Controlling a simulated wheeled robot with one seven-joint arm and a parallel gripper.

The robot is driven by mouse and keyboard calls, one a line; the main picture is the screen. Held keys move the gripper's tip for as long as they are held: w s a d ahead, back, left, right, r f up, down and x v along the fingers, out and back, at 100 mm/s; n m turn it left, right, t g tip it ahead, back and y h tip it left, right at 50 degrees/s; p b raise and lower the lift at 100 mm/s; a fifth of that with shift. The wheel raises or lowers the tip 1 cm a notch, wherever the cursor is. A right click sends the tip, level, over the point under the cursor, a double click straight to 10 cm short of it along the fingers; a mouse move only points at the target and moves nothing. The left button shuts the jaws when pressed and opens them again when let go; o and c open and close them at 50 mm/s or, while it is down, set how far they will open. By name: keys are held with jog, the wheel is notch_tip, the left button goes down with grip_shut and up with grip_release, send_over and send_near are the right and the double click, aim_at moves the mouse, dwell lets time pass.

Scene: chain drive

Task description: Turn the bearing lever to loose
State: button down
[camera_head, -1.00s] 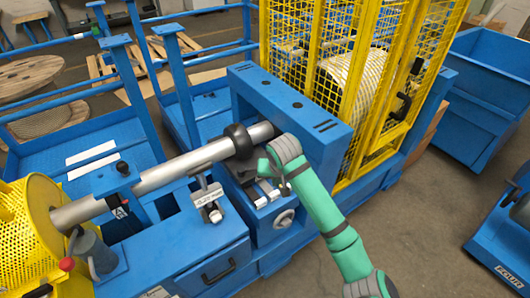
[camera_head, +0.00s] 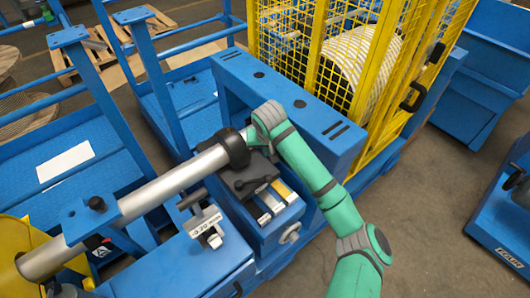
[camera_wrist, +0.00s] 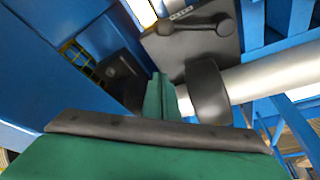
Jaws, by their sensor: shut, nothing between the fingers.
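The bearing lever (camera_head: 257,184) is a dark handle on a dark grey bearing block (camera_head: 240,172), beside the black collar (camera_head: 235,149) on the silver shaft (camera_head: 172,180). In the wrist view the lever (camera_wrist: 195,25) shows rounded ends and lies across the grey plate near the top. My gripper (camera_wrist: 162,97) is shut and empty, with green fingers beside the black collar (camera_wrist: 208,92) and apart from the lever. In the head view my arm's end (camera_head: 266,120) is above the shaft's far end, behind the lever. The fingertips are hidden there.
A blue machine frame (camera_head: 290,105) stands close behind my wrist, with a yellow mesh cage (camera_head: 335,50) beyond it. A clamp with a white label (camera_head: 205,222) stands left of the block. Floor (camera_head: 430,210) is clear at the right.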

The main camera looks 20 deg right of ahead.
aim_at(254, 182)
jog(key=x, duration=0.7)
jog(key=shift+s+d+f, duration=0.25)
jog(key=shift+f, duration=0.2)
jog(key=shift+s+f, duration=0.15)
jog(key=shift+s, duration=0.1)
jog(key=shift+s+a+f, duration=0.15)
jog(key=shift+s+a, duration=0.15)
jog(key=shift+s, duration=0.45)
jog(key=shift+s+a+f, duration=0.1)
jog(key=shift+s+a, duration=0.2)
jog(key=shift+s, duration=0.45)
